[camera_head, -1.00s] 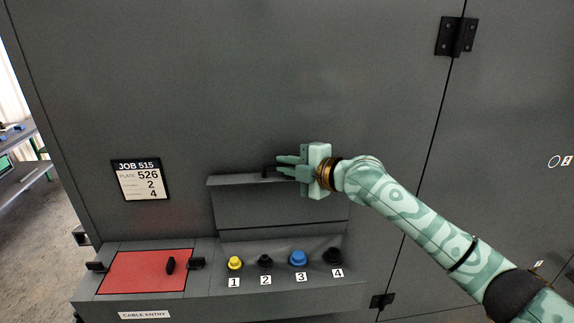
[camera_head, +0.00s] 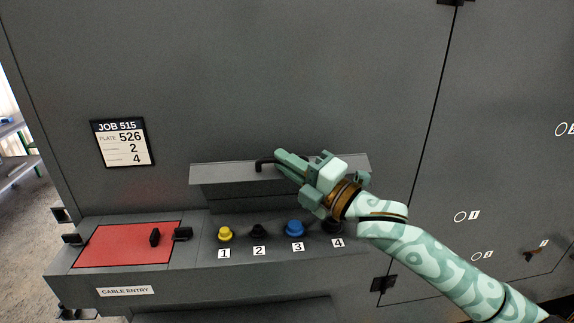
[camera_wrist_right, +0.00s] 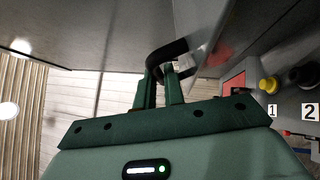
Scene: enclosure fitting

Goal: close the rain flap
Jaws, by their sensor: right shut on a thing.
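The rain flap (camera_head: 226,175) is a grey plate above the row of numbered fittings in the head view. It stands out from the enclosure wall and looks foreshortened, with a darker face below its edge. Its black bar handle (camera_head: 264,164) shows just left of my right gripper (camera_head: 284,166). My right gripper is shut on that handle; the wrist view shows the black handle (camera_wrist_right: 168,52) between its fingers (camera_wrist_right: 164,82). The gripper and wrist hide the right middle of the flap. My left gripper is not in view.
Below the flap, a ledge carries a yellow fitting (camera_head: 225,233), a black one (camera_head: 259,231), a blue one (camera_head: 294,228) and another black one (camera_head: 332,227). A red panel (camera_head: 125,246) with a black knob (camera_head: 154,237) lies left. A job card (camera_head: 123,143) is on the wall.

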